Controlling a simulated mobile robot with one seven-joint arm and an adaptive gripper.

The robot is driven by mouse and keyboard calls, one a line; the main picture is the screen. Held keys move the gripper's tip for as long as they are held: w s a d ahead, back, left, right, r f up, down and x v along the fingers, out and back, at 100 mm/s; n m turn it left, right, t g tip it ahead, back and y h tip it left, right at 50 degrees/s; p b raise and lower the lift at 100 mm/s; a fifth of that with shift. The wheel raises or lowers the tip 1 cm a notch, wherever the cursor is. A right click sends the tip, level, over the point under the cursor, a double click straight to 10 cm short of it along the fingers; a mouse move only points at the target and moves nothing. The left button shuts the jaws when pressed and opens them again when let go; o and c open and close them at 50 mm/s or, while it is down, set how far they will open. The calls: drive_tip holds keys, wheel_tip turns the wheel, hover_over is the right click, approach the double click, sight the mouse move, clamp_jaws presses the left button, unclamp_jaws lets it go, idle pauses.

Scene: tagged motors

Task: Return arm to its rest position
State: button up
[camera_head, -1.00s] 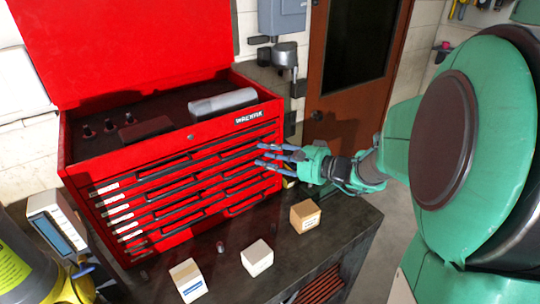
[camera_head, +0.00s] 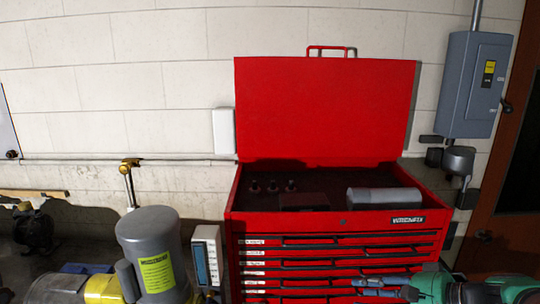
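My gripper (camera_head: 384,288) is at the bottom right of the head view, in front of the lower drawers of the red tool chest (camera_head: 330,222). Its blue-grey fingers point left and nothing shows between them. The fingers are small and partly cut by the frame's bottom edge, so I cannot tell how far apart they are. Part of my green arm (camera_head: 500,290) runs to the right from it. The chest's lid stands open, and its drawers look shut.
A grey motor (camera_head: 152,240) with a yellow label stands left of the chest, beside a white meter (camera_head: 207,255). A grey cylinder (camera_head: 385,196) lies in the chest's top tray. A grey electrical box (camera_head: 474,85) hangs on the wall at the right, near a brown door (camera_head: 510,200).

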drive_tip(key=s+a+n+g+h, duration=0.35)
drive_tip(key=s+a, duration=0.25)
drive_tip(key=s, duration=0.3)
drive_tip(key=s+d+r+n+t+h, duration=0.1)
drive_tip(key=s+d+r+n+h, duration=0.3)
drive_tip(key=s+n+h, duration=0.1)
drive_tip(key=shift+f, duration=0.1)
